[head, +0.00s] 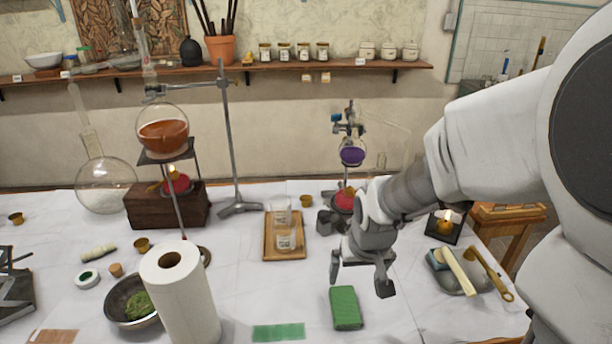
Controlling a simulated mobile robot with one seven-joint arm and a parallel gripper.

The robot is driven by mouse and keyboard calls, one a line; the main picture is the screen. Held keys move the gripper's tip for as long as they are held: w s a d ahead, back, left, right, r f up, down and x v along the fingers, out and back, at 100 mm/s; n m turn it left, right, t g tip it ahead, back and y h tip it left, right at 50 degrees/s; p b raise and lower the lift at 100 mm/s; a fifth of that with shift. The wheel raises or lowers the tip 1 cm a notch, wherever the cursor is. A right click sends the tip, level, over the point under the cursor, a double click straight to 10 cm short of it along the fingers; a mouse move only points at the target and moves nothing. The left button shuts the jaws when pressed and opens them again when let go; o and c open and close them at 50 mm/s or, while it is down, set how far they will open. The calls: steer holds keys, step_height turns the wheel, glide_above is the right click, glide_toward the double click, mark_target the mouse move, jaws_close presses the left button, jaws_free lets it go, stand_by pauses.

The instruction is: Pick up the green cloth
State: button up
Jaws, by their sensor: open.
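A green cloth (345,307), folded into a thick rectangular pad, lies on the white-covered table near the front, right of the middle. My gripper (360,279) is open and empty, fingers pointing down. In the picture it shows just above the far end of the cloth, one finger to each side. It looks apart from the cloth, but its exact height cannot be told. A thin flat green piece (278,332) lies to the left of the cloth.
A paper roll (180,295) and a bowl of green stuff (132,303) stand to the left. A purple flask on a stand (352,155) stands farther back.

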steer(key=b, duration=0.5)
glide_above(344, 304)
steer(key=s, duration=0.3)
steer(key=f, duration=1.1)
steer(key=shift+w, duration=0.25)
steer(key=shift+b+x, duration=1.05)
steer(key=shift+x, duration=1.95)
steer(key=shift+w+r, duration=0.15)
steer(key=c, duration=1.1)
step_height(344, 304, up, 4)
steer(key=shift+d+r+p, duration=0.1)
steer(key=shift+p, duration=1)
steer(key=s+d+r+p, duration=0.1)
steer(key=d+r+p, duration=0.1)
steer(key=d, duration=0.1)
steer(key=s+d+r+p, duration=0.1)
steer(key=d+r, duration=0.1)
steer(key=d, duration=0.2)
steer(key=s+d+r+p, duration=0.1)
steer(key=d+r+p, duration=0.1)
steer(key=d, duration=0.2)
steer(key=shift+s+d+r+p, duration=0.1)
steer(key=shift+s+r+p, duration=0.05)
steer(key=shift+r+p, duration=0.2)
